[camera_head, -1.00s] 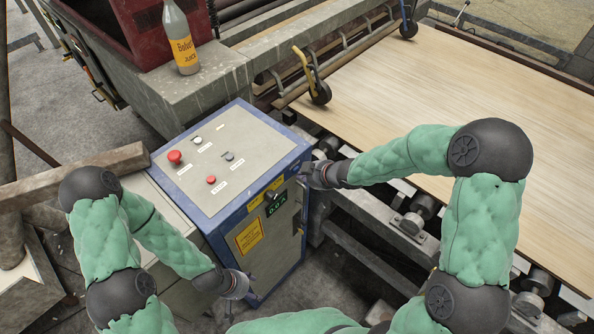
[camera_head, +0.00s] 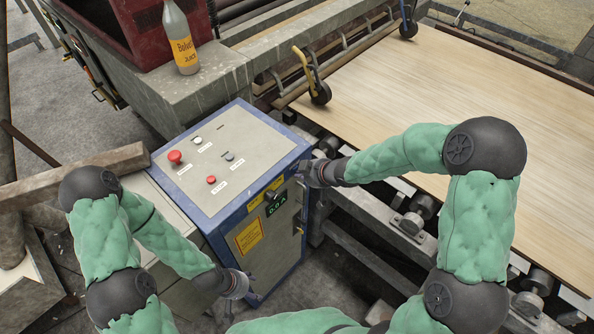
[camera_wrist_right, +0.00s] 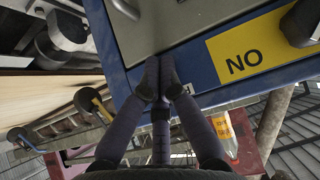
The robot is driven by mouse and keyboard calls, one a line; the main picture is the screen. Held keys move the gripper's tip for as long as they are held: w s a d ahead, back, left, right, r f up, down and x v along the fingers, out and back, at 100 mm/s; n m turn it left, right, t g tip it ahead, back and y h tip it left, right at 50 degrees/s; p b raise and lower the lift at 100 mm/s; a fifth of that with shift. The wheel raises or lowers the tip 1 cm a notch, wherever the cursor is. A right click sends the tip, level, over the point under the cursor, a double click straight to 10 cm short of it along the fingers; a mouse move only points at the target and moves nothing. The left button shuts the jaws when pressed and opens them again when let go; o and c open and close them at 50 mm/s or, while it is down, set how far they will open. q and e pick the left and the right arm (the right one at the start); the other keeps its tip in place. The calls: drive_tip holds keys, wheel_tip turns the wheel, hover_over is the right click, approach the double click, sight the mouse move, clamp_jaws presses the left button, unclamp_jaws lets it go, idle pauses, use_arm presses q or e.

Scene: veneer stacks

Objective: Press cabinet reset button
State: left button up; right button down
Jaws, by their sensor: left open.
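The control cabinet (camera_head: 185,205) has a grey top in a blue frame. On top are a large red button (camera_head: 174,157), a white button (camera_head: 197,140), a small red button (camera_head: 211,180) and a dark blue-grey button (camera_head: 229,156). Their labels are too small to read. My right gripper (camera_head: 306,172) is by the cabinet's right front corner, below the top panel. In the right wrist view its fingers (camera_wrist_right: 159,82) are together, with nothing visible between them, in front of the blue frame; contact is unclear. My left gripper (camera_head: 246,284) is open and empty, low by the cabinet's front.
A bottle (camera_head: 181,45) stands on the grey ledge behind the cabinet. A large veneer sheet (camera_head: 400,85) lies on rollers at the right. A wooden beam (camera_head: 70,178) lies left of the cabinet. The space above the buttons is clear.

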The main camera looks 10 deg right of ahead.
drive_tip(key=shift+s+d, duration=0.5)
drive_tip(key=shift+s, duration=0.2)
drive_tip(key=s+d+p, duration=0.1)
drive_tip(key=s, duration=0.1)
drive_tip(key=s+d, duration=0.2)
drive_tip(key=shift+p, duration=0.35)
idle(0.3)
idle(0.8)
